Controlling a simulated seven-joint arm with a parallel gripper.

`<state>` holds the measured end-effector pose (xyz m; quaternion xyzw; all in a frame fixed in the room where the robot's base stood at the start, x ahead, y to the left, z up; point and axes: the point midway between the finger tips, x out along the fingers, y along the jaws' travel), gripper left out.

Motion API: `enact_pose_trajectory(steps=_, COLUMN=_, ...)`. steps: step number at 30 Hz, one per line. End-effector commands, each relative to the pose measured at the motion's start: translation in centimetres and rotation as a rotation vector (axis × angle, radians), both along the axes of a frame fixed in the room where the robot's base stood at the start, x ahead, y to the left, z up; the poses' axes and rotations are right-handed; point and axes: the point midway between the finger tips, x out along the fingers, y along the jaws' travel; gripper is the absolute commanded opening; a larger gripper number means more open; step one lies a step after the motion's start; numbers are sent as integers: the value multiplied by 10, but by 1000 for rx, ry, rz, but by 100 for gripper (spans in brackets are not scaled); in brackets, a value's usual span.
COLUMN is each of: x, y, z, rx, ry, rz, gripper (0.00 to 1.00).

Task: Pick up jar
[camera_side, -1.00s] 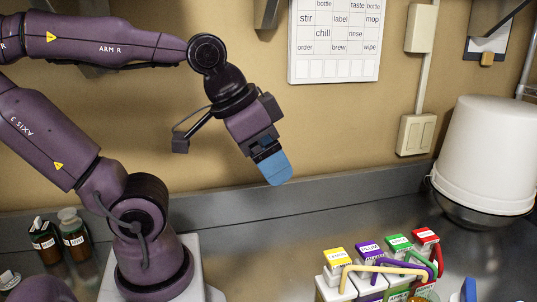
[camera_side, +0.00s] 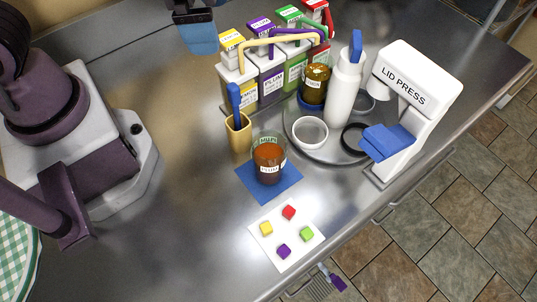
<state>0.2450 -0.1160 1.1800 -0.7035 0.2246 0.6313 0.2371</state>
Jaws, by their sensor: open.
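A clear glass jar (camera_side: 269,163) with reddish-brown contents and a white label stands upright on a blue square mat (camera_side: 262,196), near the middle of the picture. A second, smaller amber jar (camera_side: 314,84) with a label stands farther back on the round tray. My gripper (camera_side: 197,38) shows at the top edge, its blue fingertips pointing down and its upper part cut off by the frame. It is open and empty, well away from both jars, up and to the left of them.
Labelled bins (camera_side: 238,78) stand in a row behind. A tan holder (camera_side: 238,137) with a blue-handled tool is close left of the glass jar. A white bottle (camera_side: 343,95), a white bowl (camera_side: 310,131) and the lid press (camera_side: 420,88) stand right. Coloured cubes lie on a white card (camera_side: 286,262) in front.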

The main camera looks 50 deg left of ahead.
Motion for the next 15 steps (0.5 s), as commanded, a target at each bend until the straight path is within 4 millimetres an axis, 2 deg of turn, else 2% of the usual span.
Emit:
enact_pose_trajectory(steps=1, x=3, y=-20, z=-14, rx=22, ry=41, rz=-115, gripper=90)
enact_pose_trajectory(steps=3, x=6, y=-44, z=-31, rx=44, ry=82, rz=-273, gripper=90)
enact_pose_trajectory(steps=9, x=13, y=-97, z=-67, rx=64, ry=135, rz=-679, gripper=90)
enact_pose_trajectory(steps=12, x=22, y=-106, z=-64, rx=57, ry=102, rz=-807, gripper=90)
enact_pose_trajectory(steps=15, x=24, y=-107, z=-62, rx=61, ry=89, rz=-880, gripper=90)
